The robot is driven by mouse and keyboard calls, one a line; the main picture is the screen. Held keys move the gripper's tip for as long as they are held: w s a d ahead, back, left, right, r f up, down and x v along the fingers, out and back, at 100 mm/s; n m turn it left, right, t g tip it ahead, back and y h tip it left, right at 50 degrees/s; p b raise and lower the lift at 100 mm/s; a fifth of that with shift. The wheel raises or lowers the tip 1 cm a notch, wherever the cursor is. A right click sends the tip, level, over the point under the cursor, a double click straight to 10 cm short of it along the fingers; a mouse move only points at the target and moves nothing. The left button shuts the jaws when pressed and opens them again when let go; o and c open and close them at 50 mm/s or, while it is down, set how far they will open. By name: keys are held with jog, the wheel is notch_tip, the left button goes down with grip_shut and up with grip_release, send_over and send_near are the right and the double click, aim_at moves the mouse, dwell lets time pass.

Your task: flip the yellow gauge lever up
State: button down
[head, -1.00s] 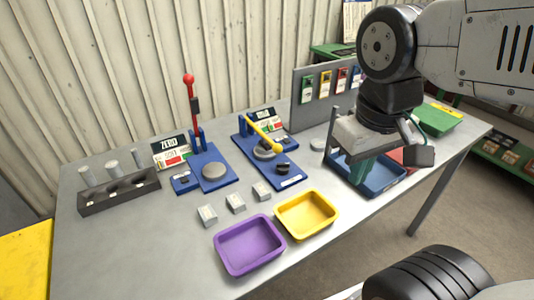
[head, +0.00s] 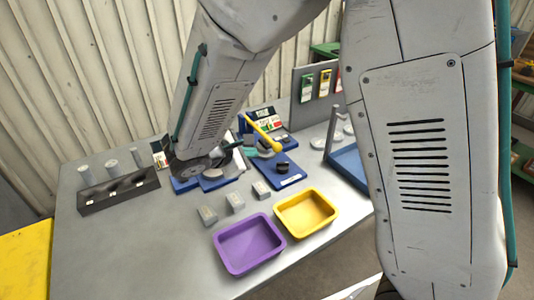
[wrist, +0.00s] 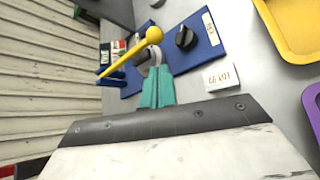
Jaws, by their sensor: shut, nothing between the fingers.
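The yellow gauge lever (head: 263,132) is down, slanting from its blue stand toward the table front and ending in a round knob. In the wrist view the yellow lever (wrist: 128,55) crosses just beyond my fingertips. Its blue base plate (head: 288,173) carries a black knob (wrist: 186,38) and lies flat on the table. My gripper (wrist: 157,72) has teal fingers, shut and empty, beside the lever and a little short of its knob. I cannot tell whether they touch it. In the head view my arm partly covers the gripper.
The blue base of the red-lever gauge (head: 185,185) is mostly behind my arm, its lever hidden. Small grey blocks (head: 235,203), a purple tray (head: 250,268) and a yellow tray (head: 330,228) stand in front. A dark rack (head: 120,193) is at left.

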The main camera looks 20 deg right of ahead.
aim_at(261, 134)
jog(key=shift+w+a+f, duration=0.2)
jog(key=shift+a, duration=0.1)
jog(key=x, duration=1)
jog(key=shift+a+r, duration=0.1)
jog(key=shift+r, duration=0.05)
